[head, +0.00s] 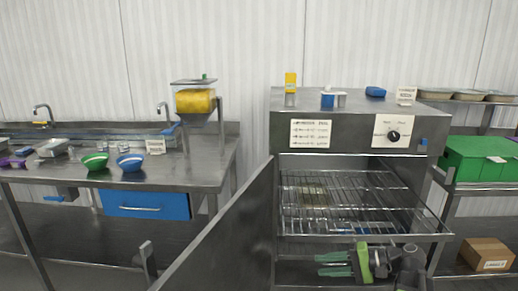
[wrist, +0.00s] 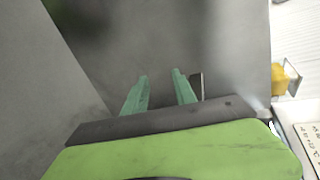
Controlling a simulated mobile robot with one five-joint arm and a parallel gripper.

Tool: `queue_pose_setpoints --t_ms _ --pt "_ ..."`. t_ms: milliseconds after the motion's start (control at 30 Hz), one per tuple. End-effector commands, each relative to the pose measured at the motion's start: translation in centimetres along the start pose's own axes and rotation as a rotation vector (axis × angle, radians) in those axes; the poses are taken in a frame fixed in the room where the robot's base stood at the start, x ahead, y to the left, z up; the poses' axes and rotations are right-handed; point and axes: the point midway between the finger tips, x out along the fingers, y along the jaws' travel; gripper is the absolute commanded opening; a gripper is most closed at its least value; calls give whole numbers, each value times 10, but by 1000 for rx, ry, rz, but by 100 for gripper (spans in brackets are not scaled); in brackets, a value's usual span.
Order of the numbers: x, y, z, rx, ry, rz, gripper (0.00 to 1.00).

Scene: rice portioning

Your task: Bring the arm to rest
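My gripper (head: 321,264) has green fingers and is low in front of the open oven, below its pulled-out wire rack (head: 430,236). The fingers point left in the head view. In the wrist view my gripper (wrist: 160,74) shows two separate fingers with an empty gap between them, facing a blurred grey metal surface. Nothing is held. Part of my arm is cut off by the bottom edge of the head view.
The oven door (head: 225,240) stands open to the left of my gripper. A steel counter (head: 205,172) at left holds a green bowl (head: 95,162) and a blue bowl (head: 131,163). A shelf at right carries a green crate (head: 475,158) and a cardboard box (head: 486,255).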

Motion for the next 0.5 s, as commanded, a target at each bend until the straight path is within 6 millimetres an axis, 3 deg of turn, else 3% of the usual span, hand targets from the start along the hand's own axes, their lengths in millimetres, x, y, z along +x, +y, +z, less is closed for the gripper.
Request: queue_pose_setpoints --t_ms 33,100,200,367,500 --pt "44 5 15 -22 -65 88 32" --pt "88 19 32 -55 -124 219 32" --pt "133 41 53 -115 -184 397 32" --pt "170 80 74 -235 -229 687 32" --pt "165 110 70 -338 -210 926 32"
